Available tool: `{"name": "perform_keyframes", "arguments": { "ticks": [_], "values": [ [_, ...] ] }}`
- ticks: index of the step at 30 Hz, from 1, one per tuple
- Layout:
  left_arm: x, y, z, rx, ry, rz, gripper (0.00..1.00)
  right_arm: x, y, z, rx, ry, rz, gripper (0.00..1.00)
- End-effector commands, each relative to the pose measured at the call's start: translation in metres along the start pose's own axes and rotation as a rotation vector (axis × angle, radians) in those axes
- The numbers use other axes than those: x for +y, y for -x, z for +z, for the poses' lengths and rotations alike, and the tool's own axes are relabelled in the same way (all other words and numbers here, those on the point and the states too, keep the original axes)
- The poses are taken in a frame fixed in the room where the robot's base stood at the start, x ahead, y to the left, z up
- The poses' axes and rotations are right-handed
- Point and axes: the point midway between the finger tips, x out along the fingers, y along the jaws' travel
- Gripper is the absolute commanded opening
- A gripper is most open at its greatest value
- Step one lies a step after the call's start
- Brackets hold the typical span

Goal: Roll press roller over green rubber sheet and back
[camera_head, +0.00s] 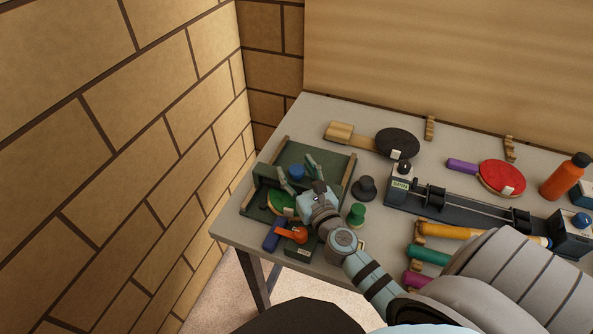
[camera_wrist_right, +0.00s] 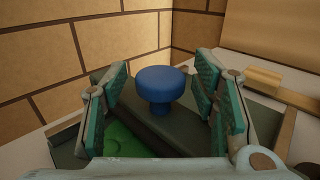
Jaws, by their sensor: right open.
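The press roller is a dark green bar with a blue knob (camera_head: 297,172) on top; it lies across a dark green bed (camera_head: 335,165) with wooden side rails. The blue knob also shows in the wrist view (camera_wrist_right: 161,84). The green rubber sheet (camera_head: 279,204) lies on the bed on the near side of the bar, partly hidden by my right gripper; part of it shows at the lower left of the wrist view (camera_wrist_right: 122,142). My right gripper (camera_head: 300,169) is open, with one finger on each side of the knob and visible gaps to it. My left gripper is not in view.
A black knob (camera_head: 364,189) and a green knob (camera_head: 356,215) stand right of the bed. A red-orange lever (camera_head: 291,235) is at its near edge. A brick wall borders the left.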

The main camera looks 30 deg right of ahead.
Motion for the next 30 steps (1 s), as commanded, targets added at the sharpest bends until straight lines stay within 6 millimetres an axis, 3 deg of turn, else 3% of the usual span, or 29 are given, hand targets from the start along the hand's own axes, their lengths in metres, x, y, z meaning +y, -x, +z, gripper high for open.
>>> {"name": "perform_keyframes", "arguments": {
  "ticks": [4,7,15,18,22,30],
  "values": [
    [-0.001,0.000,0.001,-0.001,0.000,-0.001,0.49,0.000,0.004,-0.001,0.001,0.000,0.000,0.54],
    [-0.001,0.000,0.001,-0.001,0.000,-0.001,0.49,0.000,0.019,-0.001,0.003,0.001,0.000,0.54],
    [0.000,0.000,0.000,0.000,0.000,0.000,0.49,0.000,0.093,-0.001,0.004,0.001,-0.001,0.54],
    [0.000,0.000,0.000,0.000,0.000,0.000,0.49,0.000,0.112,-0.001,0.003,0.001,0.000,0.54],
    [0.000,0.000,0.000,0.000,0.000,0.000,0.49,0.000,0.121,0.000,0.000,-0.001,0.000,0.54],
    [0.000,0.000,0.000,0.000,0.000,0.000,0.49,0.000,0.121,0.001,-0.001,-0.003,0.001,0.54]
  ]
}}
